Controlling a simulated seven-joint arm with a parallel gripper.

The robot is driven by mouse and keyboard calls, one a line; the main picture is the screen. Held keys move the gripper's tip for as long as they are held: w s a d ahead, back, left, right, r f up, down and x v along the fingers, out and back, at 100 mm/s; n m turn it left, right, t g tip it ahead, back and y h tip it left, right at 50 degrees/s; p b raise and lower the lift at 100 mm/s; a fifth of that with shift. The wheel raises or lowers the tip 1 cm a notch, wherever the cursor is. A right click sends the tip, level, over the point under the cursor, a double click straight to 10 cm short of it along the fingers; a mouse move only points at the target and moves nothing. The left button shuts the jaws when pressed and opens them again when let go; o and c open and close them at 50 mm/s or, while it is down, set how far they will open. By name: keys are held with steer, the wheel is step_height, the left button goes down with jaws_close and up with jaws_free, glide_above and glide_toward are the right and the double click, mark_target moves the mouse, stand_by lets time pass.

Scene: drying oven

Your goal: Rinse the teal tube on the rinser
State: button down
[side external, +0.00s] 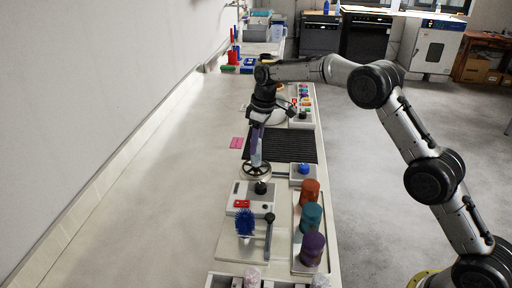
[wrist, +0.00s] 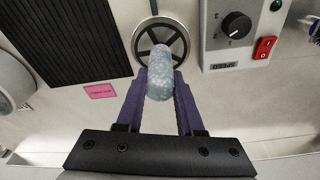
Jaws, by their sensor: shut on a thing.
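My gripper (wrist: 160,84) has its purple fingers shut on a pale blue-grey, speckled, translucent tube (wrist: 159,66). I take it for the teal tube, though its colour looks washed out. The rinser is likely the dark spoked ring (wrist: 179,45), which lies beyond the tube in the wrist view. In the side view my gripper (side external: 256,150) points down over the spoked ring (side external: 245,171). The tube is hard to make out there, and I cannot tell whether it touches the ring.
A grey box with a black dial (wrist: 236,24) and red switch (wrist: 264,47) stands beside the ring. A black ribbed mat (side external: 290,145) lies behind it. Orange, teal (side external: 312,217) and purple cylinders stand on a tray at right. A blue brush (side external: 245,222) is nearer. The bench's left is clear.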

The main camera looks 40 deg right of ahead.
steer(key=shift+f, duration=1.05)
stand_by(3.0)
stand_by(0.4)
steer(key=shift+r, duration=2.05)
steer(key=shift+r, duration=0.1)
steer(key=shift+r, duration=1.3)
